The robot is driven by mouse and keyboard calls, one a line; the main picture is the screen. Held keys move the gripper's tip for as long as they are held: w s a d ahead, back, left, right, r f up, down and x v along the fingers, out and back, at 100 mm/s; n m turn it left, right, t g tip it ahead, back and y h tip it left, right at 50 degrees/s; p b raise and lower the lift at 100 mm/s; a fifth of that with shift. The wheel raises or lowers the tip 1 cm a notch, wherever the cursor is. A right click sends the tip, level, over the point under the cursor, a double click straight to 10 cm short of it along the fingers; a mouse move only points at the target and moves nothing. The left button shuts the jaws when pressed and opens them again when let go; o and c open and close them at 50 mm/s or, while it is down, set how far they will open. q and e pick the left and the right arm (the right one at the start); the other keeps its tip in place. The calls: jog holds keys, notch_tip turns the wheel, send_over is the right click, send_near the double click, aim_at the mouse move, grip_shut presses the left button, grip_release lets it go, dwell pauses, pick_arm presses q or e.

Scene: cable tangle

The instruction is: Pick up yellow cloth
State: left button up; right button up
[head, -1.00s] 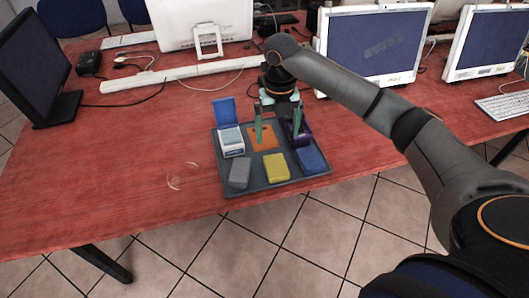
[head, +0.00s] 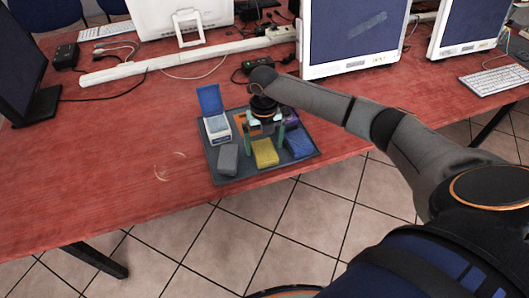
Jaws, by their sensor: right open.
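The yellow cloth (head: 265,153) lies folded on the front middle part of a dark grey tray (head: 240,176) on the red table, in the head view. My right gripper (head: 264,140) points down over the tray, just behind and above the yellow cloth. Its green fingers are spread apart with nothing seen between them. I cannot tell whether the fingertips touch the tray or the cloth. My left gripper is not in view.
A grey block (head: 227,158) lies left of the cloth and a blue one (head: 299,143) right of it. An open box with a blue lid (head: 211,101) stands behind left. An orange item (head: 241,124) is partly hidden by my gripper. Monitors (head: 352,38) stand farther back. The left tabletop is mostly clear.

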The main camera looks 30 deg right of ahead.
aim_at(265, 148)
jog(key=shift+f, duration=0.4)
jog(key=shift+c, duration=0.2)
jog(key=c, duration=1.2)
jog(key=shift+o, duration=0.2)
jog(key=shift+r, duration=0.15)
jog(key=shift+r, duration=0.5)
notch_tip(265, 148, up, 2)
jog(key=shift+r, duration=0.25)
jog(key=s+r, duration=0.2)
jog(key=s+r+p, duration=0.1)
jog(key=s+r, duration=0.1)
jog(key=shift+s+r, duration=0.1)
jog(key=shift+r, duration=0.2)
jog(key=s+r, duration=0.4)
jog(key=s, duration=0.5)
jog(key=shift+s+r+p, duration=0.35)
jog(key=shift+s, duration=0.05)
